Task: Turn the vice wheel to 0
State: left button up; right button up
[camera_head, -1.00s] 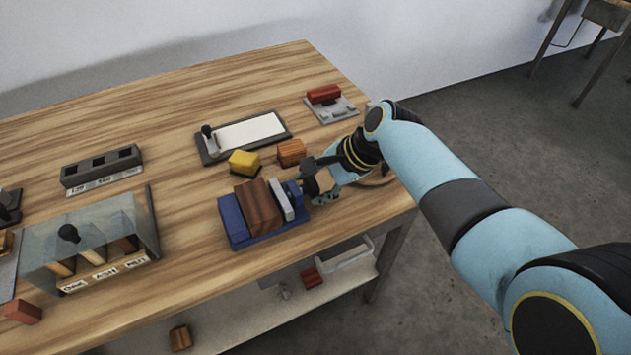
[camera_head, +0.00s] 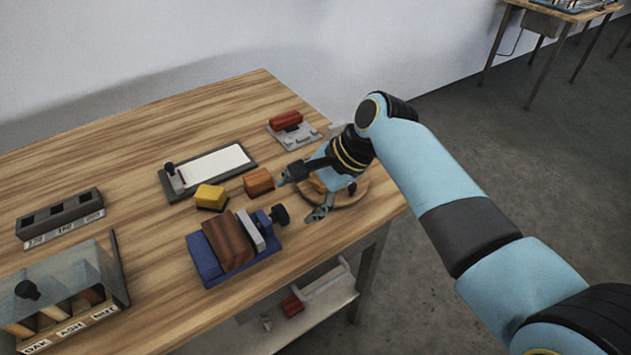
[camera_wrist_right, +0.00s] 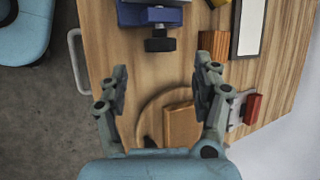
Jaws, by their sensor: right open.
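The blue vice (camera_head: 222,262) stands near the table's front edge with a dark brown wood block (camera_head: 229,242) between its jaws. Its black wheel (camera_head: 279,215) is on the right side. The wheel also shows in the right wrist view (camera_wrist_right: 160,44), at the top beyond my fingertips. Any marks on the wheel are too small to read. My right gripper (camera_head: 303,193) is open and empty, to the right of the wheel and apart from it. In the right wrist view its two fingers (camera_wrist_right: 162,85) are spread wide. My left gripper is not in view.
A round wooden board (camera_head: 350,194) with a wooden block (camera_wrist_right: 182,125) lies under my right gripper. A yellow block (camera_head: 210,197) and an orange-brown block (camera_head: 259,181) sit behind the vice. A clear-fronted bin (camera_head: 75,290) stands at left. Bare table lies before the bin's right side.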

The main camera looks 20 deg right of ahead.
jog(key=v, duration=0.5)
